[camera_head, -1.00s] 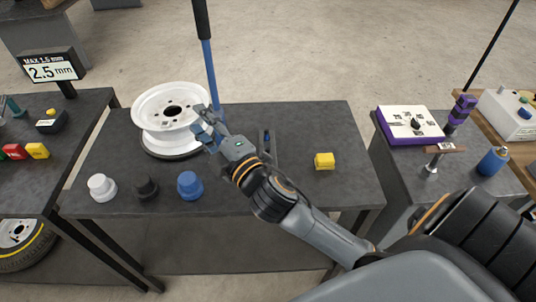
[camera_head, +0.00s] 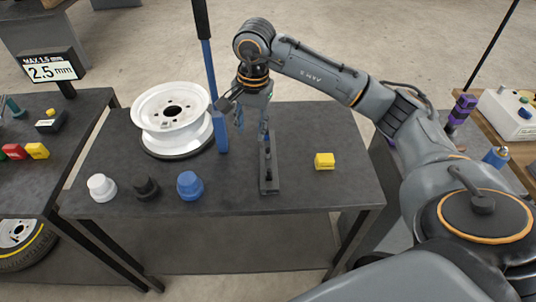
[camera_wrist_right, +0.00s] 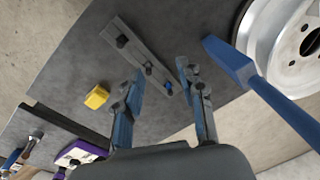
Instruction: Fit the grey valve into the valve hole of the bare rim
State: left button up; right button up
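The bare rim (camera_head: 170,108) is white and lies on a dark disc on the middle table, at left in the head view. It also shows at the upper right of the right wrist view (camera_wrist_right: 278,42). A narrow grey strip (camera_head: 269,184) holds small dark pieces (camera_wrist_right: 122,41) and a blue one (camera_wrist_right: 169,88); I cannot tell which is the grey valve. The valve hole is not clear. My right gripper (camera_head: 251,120) points down over the strip's far end, its fingers apart and empty (camera_wrist_right: 160,72). My left gripper is not in view.
A blue-handled tool (camera_head: 220,130) stands upright between the rim and my right gripper. White (camera_head: 102,188), black (camera_head: 145,187) and blue (camera_head: 190,185) caps stand along the front. A yellow block (camera_head: 324,161) is right of the strip. The table's right part is clear.

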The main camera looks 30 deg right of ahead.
jog(key=d+h, duration=0.2)
jog(key=d, duration=0.2)
jog(key=p, duration=0.2)
send_over(268, 148)
jog(key=a, duration=0.1)
jog(key=f, duration=0.6)
jog(key=shift+s+f, duration=0.15)
jog(key=shift+s, duration=0.15)
jog(key=shift+f, duration=0.55)
jog(key=shift+d+f, duration=0.1)
jog(key=shift+f, duration=0.2)
jog(key=f, duration=0.1)
jog(key=f+p, duration=0.1)
jog(key=f, duration=0.1)
jog(key=shift+w+d+f+p, duration=0.2)
jog(key=shift+d+f+p, duration=0.1)
jog(key=shift+p, duration=0.1)
jog(key=shift+f, duration=0.4)
jog(key=shift+c, duration=0.2)
grip_shut()
